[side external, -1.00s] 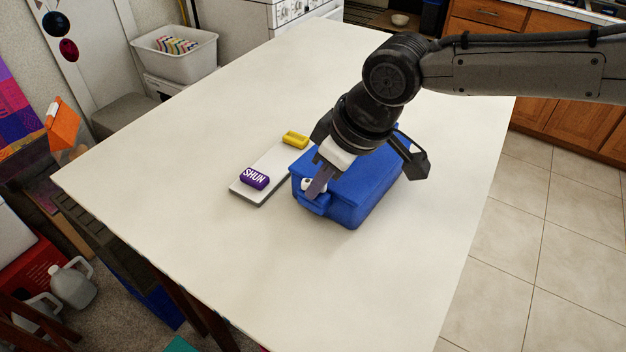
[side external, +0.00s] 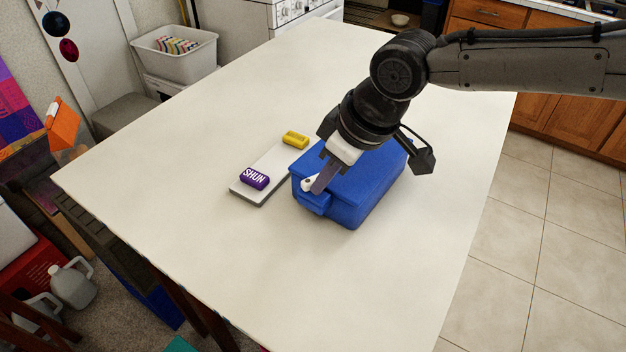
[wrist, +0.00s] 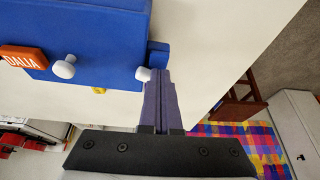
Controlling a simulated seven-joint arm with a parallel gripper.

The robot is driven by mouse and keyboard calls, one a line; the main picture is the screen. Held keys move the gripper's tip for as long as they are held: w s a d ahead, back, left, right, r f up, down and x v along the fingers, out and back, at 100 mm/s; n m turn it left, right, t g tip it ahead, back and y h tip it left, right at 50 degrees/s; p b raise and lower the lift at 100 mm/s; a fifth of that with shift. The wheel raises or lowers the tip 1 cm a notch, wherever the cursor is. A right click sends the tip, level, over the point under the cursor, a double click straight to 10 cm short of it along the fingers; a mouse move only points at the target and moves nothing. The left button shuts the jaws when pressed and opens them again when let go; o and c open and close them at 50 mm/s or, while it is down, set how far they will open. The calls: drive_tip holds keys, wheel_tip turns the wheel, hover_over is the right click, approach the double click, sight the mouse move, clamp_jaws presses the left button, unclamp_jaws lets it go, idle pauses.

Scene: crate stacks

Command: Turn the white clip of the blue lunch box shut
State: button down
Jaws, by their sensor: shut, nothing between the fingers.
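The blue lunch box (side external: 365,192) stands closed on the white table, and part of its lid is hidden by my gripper. The white clip (side external: 308,185) shows at its near left end, just left of my fingers. My gripper (side external: 318,189) points down at this end with its fingers shut and empty. In the wrist view the shut fingers (wrist: 158,72) are beside the blue box (wrist: 95,35). A white rounded piece (wrist: 143,73) is close against their left side. A second white knob (wrist: 64,66) is farther left. I cannot tell whether the fingers touch the clip.
A pale board (side external: 262,187) lies left of the box, with a purple block marked SHUN (side external: 254,178) and a yellow block (side external: 295,140) on it. An orange tag marked DALIA (wrist: 22,57) is on the box. The table (side external: 200,240) is clear around these.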

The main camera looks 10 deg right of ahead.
sight(329, 194)
drive_tip(key=shift+w+d, duration=0.25)
drive_tip(key=shift+w, duration=0.4)
idle(0.5)
drive_tip(key=shift+s+d, duration=0.15)
drive_tip(key=shift+s+d, duration=0.15)
wheel_tip(329, 194, up, 7)
idle(1.1)
idle(0.5)
